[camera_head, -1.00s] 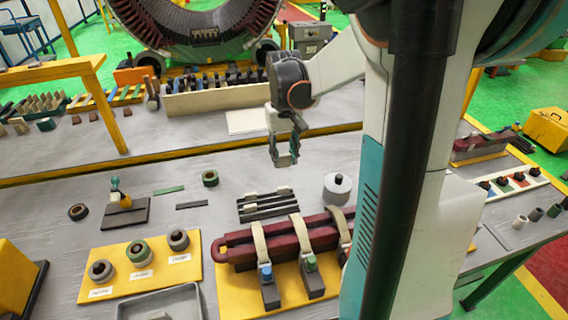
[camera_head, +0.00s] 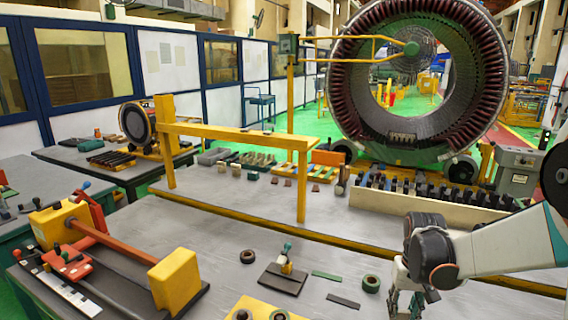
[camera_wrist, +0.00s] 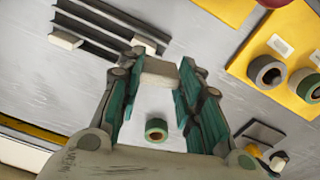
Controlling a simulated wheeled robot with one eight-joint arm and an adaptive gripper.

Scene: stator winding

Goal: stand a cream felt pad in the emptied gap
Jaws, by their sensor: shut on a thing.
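My gripper (camera_wrist: 160,84) shows from behind in the wrist view, with its teal fingers shut on a cream felt pad (camera_wrist: 161,72) near their tips. In the head view my gripper (camera_head: 406,300) is at the bottom right, cut by the edge, and the pad cannot be made out there. Dark bars (camera_wrist: 98,38) lie on the table at the upper left of the wrist view. Other cream pads lie on them, one at the left (camera_wrist: 66,40) and one near the fingertips (camera_wrist: 144,42). I cannot pick out the emptied gap in either view.
A green ring (camera_wrist: 156,130) shows between my fingers, on the table below. A yellow board (camera_wrist: 266,45) with rings is at the right. In the head view, a long cream tray (camera_head: 400,204) of dark blocks stands behind my arm, with a yellow frame (camera_head: 235,135) at the left.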

